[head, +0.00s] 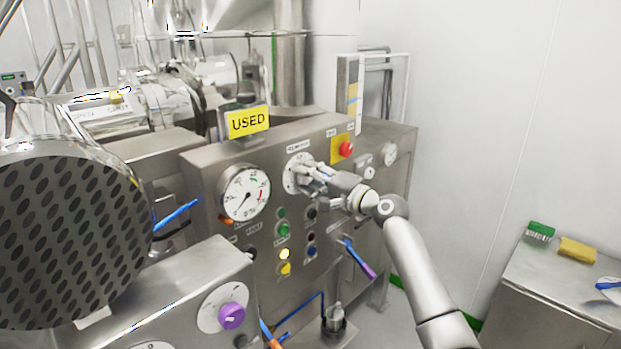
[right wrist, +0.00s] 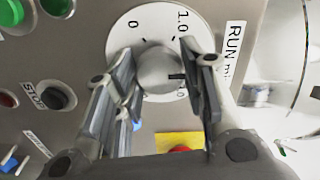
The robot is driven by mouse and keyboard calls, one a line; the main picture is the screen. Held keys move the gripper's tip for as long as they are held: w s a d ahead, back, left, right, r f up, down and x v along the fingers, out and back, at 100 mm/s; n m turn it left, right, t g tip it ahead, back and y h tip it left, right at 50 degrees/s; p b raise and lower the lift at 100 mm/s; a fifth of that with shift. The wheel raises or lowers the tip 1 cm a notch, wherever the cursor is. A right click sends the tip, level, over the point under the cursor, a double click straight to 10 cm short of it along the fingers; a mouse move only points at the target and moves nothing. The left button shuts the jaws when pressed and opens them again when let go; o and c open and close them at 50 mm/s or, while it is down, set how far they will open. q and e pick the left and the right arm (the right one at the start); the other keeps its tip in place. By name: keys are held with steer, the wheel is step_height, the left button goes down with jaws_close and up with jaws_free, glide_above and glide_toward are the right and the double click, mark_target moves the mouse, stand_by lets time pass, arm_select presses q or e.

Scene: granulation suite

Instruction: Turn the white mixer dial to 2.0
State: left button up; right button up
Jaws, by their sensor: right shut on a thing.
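The mixer dial (head: 290,178) is on the steel panel's upper middle in the head view, largely hidden by my right gripper (head: 312,176). In the right wrist view its round white plate (right wrist: 119,29) shows the marks 0 and 1.0, and part of another number at lower right. The grey-white knob (right wrist: 158,68) has a dark pointer line aimed to the picture's right, between 1.0 and the partly hidden number. My right gripper (right wrist: 163,80) has its fingers on either side of the knob and is shut on it. My left gripper is not in view.
A red emergency button (head: 346,149) on yellow is just right of the dial. A pressure gauge (head: 244,193) and several coloured buttons are left and below. A purple knob (head: 231,316) is at lower front. A steel cabinet (head: 545,290) stands at right.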

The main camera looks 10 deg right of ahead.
steer(key=shift+f, duration=0.15)
steer(key=o, duration=1)
steer(key=v, duration=1.2)
